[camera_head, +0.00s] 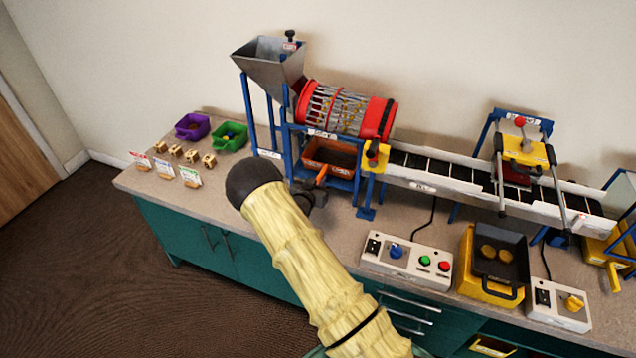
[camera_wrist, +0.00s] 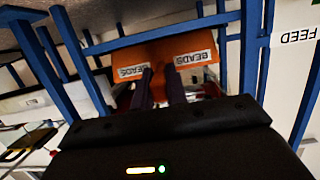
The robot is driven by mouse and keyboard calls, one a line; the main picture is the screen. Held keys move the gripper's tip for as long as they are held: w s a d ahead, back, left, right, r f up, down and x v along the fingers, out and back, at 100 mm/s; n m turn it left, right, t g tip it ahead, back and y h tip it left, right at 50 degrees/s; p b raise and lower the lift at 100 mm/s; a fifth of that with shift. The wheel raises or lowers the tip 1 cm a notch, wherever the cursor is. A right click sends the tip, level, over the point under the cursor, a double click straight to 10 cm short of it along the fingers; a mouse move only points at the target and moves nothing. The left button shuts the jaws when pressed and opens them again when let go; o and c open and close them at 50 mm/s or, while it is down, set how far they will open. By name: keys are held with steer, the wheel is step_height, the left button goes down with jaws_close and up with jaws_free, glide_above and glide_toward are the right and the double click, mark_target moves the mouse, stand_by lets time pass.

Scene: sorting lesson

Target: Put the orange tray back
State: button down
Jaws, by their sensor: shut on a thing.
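The orange tray (camera_head: 318,150) sits inside the blue frame under the red drum, its orange handle pointing to the front. In the wrist view its orange front (camera_wrist: 165,50) carries two "BEADS" labels, and blue bars stand on both sides. My gripper (camera_head: 318,188) is at the handle, just outside the frame. In the wrist view my two dark fingers (camera_wrist: 161,76) meet the tray's front between the labels, shut on its handle. Whether the tray is fully seated cannot be told.
The red drum (camera_head: 345,108) and grey hopper (camera_head: 270,65) stand above the tray. A conveyor (camera_head: 450,175) runs to the right. A control box (camera_head: 407,260) stands near the front edge. Purple (camera_head: 192,126) and green (camera_head: 229,138) bins stand left. Some counter between bins and frame is clear.

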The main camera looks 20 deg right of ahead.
stand_by(0.3)
steer(key=c, duration=1.3)
jaws_free()
steer(key=shift+s+a, duration=0.1)
steer(key=b+v, duration=0.1)
steer(key=v, duration=1.6)
steer(key=shift+s+b, duration=0.1)
steer(key=shift+b, duration=0.2)
